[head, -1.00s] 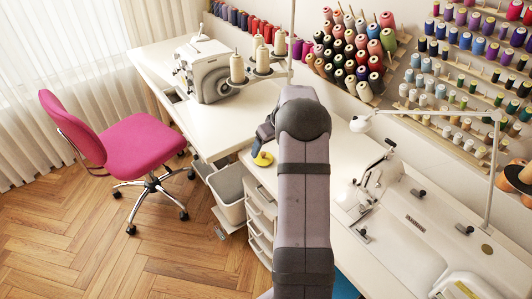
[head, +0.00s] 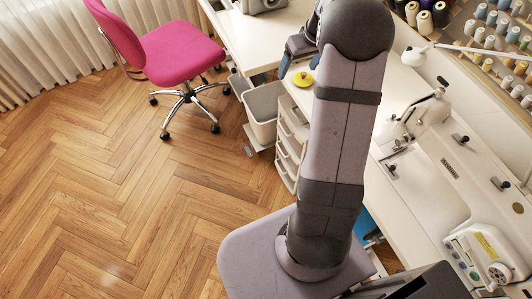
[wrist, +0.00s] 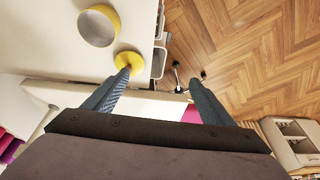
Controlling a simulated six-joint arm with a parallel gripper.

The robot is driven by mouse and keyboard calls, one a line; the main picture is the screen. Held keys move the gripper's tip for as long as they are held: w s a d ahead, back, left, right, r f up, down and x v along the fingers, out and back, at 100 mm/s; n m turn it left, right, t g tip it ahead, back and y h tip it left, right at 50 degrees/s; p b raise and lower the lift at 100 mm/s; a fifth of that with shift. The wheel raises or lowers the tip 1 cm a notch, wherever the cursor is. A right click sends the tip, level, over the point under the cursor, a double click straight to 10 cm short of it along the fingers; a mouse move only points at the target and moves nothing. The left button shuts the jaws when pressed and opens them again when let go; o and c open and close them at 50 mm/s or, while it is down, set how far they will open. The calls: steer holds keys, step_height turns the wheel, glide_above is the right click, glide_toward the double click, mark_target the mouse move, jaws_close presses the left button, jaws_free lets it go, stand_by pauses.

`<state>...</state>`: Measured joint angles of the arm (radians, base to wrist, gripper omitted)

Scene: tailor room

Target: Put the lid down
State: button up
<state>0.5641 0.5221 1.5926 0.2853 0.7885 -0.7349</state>
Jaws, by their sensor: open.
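The yellow lid (head: 303,79), a round disc with a small knob, lies on the white table near its front edge. It also shows in the wrist view (wrist: 128,62), where the tip of the left finger overlaps it; I cannot tell whether they touch. A round yellow container (wrist: 98,25), pale inside and uncovered, stands beside the lid in the wrist view; my arm seems to hide it in the head view. My gripper (wrist: 160,77) is open with nothing between its fingers, and shows above the lid in the head view (head: 299,64).
The white table (head: 272,52) ends close to the lid. A grey bin (head: 264,108) and white drawers (head: 291,145) are below the edge. A sewing machine (head: 420,120) stands to the right. A pink chair (head: 182,52) is on the open wooden floor.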

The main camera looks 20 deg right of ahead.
steer(key=s+a+g, duration=0.2)
steer(key=s+a, duration=0.6)
steer(key=a, duration=0.6)
steer(key=s+a+f+g, duration=0.1)
steer(key=s+a, duration=0.3)
steer(key=s, duration=0.4)
steer(key=s+a+f, duration=0.2)
steer(key=s+a, duration=0.3)
steer(key=s, duration=0.3)
steer(key=shift+s+a+g, duration=0.3)
steer(key=shift+s+g, duration=0.05)
steer(key=shift+g, duration=0.05)
